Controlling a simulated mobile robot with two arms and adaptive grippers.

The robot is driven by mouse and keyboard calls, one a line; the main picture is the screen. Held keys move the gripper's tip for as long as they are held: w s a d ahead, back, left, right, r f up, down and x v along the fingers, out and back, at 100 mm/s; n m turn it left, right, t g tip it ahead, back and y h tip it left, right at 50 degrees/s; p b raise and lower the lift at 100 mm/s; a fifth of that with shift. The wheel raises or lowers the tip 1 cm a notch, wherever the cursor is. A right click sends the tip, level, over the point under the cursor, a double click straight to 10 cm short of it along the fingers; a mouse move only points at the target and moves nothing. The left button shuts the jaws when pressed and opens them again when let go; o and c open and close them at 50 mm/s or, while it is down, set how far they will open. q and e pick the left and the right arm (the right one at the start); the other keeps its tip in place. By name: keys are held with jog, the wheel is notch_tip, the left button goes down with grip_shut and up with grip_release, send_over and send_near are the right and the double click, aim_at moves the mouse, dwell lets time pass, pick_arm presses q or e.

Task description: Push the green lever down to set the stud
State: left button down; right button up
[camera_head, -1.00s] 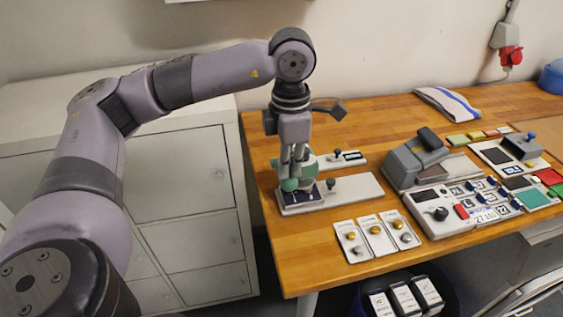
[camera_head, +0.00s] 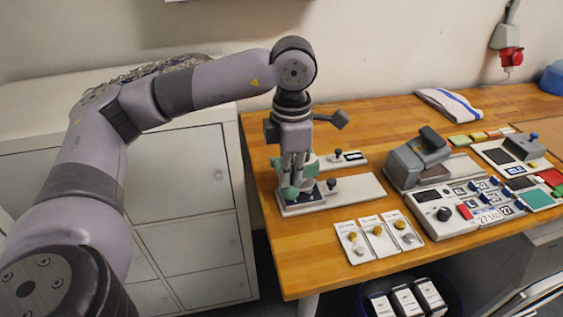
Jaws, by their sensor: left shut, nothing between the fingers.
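The green lever (camera_head: 290,193) ends in a round green knob at the front of a small green press (camera_head: 310,167) on the workbench. The press stands at a pale base with a dark blue pad (camera_head: 305,203) at its front. My left gripper (camera_head: 293,183) points down with its fingers shut and empty, right at the lever knob. The fingers appear to touch the knob from above. They and the wrist hide part of the press and lever, and the stud cannot be made out. My right gripper is not in view.
Right of the press lies a pale plate (camera_head: 360,189) with a dark knob. Several cards with metal studs (camera_head: 378,234) lie near the front edge. A grey device (camera_head: 416,160) and control panels stand farther right. A bin (camera_head: 405,299) with boxes is below the bench.

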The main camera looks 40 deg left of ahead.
pick_arm(q)
jog(key=shift+f+b, duration=0.3)
jog(key=shift+f, duration=0.1)
jog(key=shift+s+d+f+b, duration=0.15)
jog(key=shift+s+f+b, duration=0.05)
jog(key=shift+f+b, duration=0.75)
jog(key=shift+r, duration=0.1)
jog(key=shift+w+r+p, duration=0.1)
jog(key=shift+r+p, duration=0.7)
jog(key=shift+r, duration=0.05)
notch_tip(320, 180, up, 11)
jog(key=p, duration=0.7)
jog(key=shift+r, duration=0.15)
dwell(0.6)
